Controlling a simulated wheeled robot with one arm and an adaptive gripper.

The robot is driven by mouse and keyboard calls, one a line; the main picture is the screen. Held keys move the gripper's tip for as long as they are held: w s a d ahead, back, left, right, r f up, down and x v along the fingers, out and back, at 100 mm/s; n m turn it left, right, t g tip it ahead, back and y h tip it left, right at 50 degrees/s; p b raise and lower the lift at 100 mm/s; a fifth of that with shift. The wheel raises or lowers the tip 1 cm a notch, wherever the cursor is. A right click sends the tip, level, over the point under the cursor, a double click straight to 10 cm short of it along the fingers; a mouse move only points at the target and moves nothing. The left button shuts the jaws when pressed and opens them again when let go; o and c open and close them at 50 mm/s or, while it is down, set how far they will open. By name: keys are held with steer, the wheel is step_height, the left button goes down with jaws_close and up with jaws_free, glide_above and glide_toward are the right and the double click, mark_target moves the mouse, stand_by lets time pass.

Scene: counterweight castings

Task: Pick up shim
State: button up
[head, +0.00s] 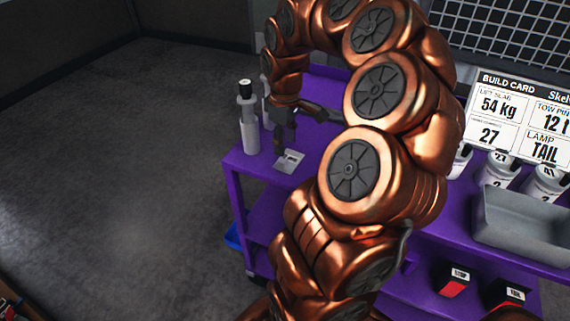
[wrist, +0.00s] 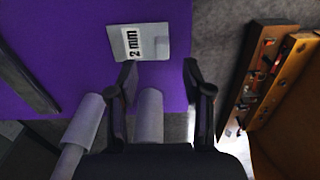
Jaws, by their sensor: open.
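The shim is a small flat light-grey plate with a "2 mm" label (wrist: 152,41). It lies flat on the purple cart top, near its left edge in the head view (head: 289,161). My gripper is open and empty, its two dark fingers apart in the wrist view (wrist: 162,85). The shim lies just beyond the fingertips there, apart from them. In the head view my gripper (head: 285,138) hangs above and slightly left of the shim. My copper-coloured arm hides much of the cart top.
The purple cart (head: 262,172) has lower shelves. A white bottle with a dark cap (head: 249,130) stands left of my gripper. On the right are several white containers, a grey bin (head: 525,228) and a build card (head: 522,115). Open floor lies left of the cart.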

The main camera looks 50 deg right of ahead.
mark_target(283, 160)
steer(key=shift+w+a+f+p, duration=0.1)
steer(key=shift+f+p, duration=0.45)
steer(key=shift+f, duration=1.25)
steer(key=shift+w+a+f+p, duration=0.1)
steer(key=shift+f+p, duration=0.4)
steer(key=shift+f, duration=1.25)
jaws_close()
